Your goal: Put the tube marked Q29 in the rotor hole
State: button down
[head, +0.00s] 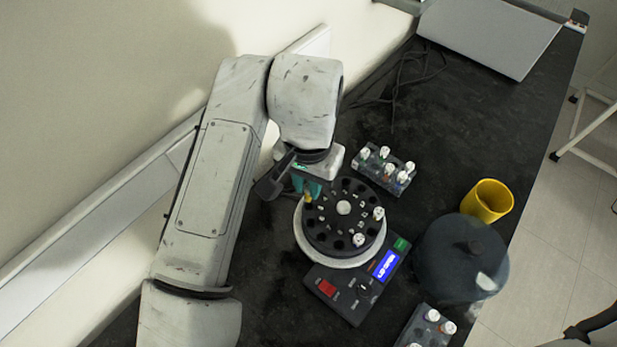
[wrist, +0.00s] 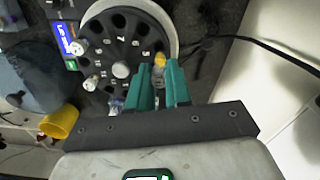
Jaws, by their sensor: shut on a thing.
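My gripper (head: 308,188) has teal fingers, shut on a tube. The tube (wrist: 160,62) shows a yellow-orange end between the fingertips in the wrist view; any marking on it is not readable. In the head view the tube (head: 308,200) is at the left rim of the rotor. I cannot tell whether its tip is inside a hole or above it. The black round rotor (head: 325,228) has numbered holes around a white hub; it also shows in the wrist view (wrist: 118,45). Two white-capped tubes (head: 378,213) (head: 358,240) stand in it, on its right and front sides.
The centrifuge base has a lit blue display (head: 386,264) and red button. A rack (head: 408,163) of several capped tubes stands behind the rotor, another rack (head: 410,335) in front. A dark round lid (head: 440,265) and yellow cup (head: 487,200) stand right. A wall is close on the left.

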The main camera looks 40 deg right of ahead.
aim_at(308, 199)
jog(key=shift+f+b, duration=2.1)
jog(key=shift+f, duration=0.9)
jog(key=c, duration=0.7)
grip_release()
jog(key=shift+c, duration=0.2)
jog(key=shift+r, duration=0.1)
jog(key=shift+r+p, duration=2.55)
jog(key=shift+r, duration=0.35)
